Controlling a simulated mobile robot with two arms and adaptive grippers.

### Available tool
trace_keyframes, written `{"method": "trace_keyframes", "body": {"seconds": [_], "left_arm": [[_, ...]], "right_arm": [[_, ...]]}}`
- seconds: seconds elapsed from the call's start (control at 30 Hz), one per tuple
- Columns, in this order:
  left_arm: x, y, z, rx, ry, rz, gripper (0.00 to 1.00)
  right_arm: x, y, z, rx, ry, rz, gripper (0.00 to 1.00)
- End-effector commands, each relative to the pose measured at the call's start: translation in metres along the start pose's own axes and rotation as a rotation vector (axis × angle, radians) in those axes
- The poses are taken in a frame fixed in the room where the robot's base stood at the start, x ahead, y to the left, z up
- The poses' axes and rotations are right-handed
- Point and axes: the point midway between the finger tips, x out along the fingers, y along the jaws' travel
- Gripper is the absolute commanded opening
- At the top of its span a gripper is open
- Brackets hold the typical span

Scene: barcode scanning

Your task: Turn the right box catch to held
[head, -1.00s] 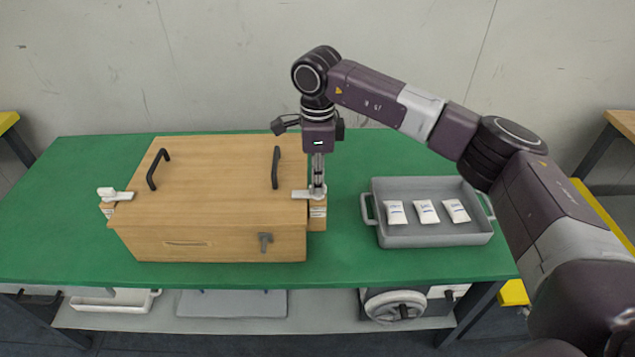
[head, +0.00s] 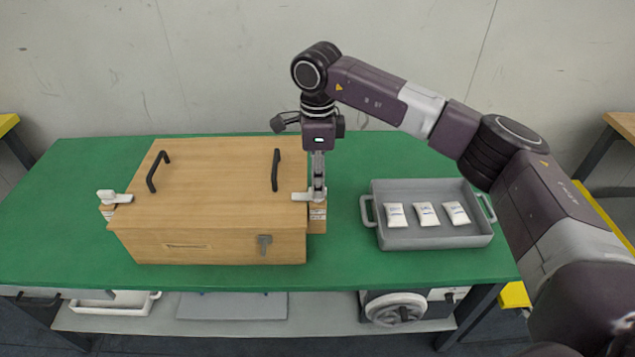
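A wooden box (head: 215,205) with a lid and two black handles stands on the green table. The right box catch (head: 302,196) is a white lever on a wooden block at the box's right side; it points left, its tip over the lid's edge. My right gripper (head: 318,190) points straight down at the catch, its fingertips at the lever's right end. The fingers look close together, but I cannot tell whether they grip the catch. The left box catch (head: 112,196) is a similar white lever at the left side, pointing right over the lid. My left gripper is not in view.
A grey tray (head: 432,241) with three white packets (head: 426,214) stands right of the box. My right arm spans the right side above the tray. The table's left end is clear.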

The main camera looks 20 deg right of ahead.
Motion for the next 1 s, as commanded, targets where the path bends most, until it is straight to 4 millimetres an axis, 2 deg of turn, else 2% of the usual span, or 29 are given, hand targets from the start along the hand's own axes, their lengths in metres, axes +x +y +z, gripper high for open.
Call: {"method": "trace_keyframes", "body": {"seconds": [0.3,0.5,0.7,1.0], "left_arm": [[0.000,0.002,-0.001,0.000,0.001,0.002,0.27],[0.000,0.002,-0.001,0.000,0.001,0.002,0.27],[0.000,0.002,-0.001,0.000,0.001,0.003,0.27],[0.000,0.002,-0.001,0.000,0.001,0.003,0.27]], "right_arm": [[-0.068,-0.001,0.001,-0.001,-0.003,-0.005,0.26],[-0.099,-0.001,0.001,0.000,-0.002,-0.004,0.26],[-0.110,0.000,0.000,0.000,-0.002,-0.002,0.26],[-0.110,0.000,0.000,0.000,-0.002,-0.001,0.26]]}}
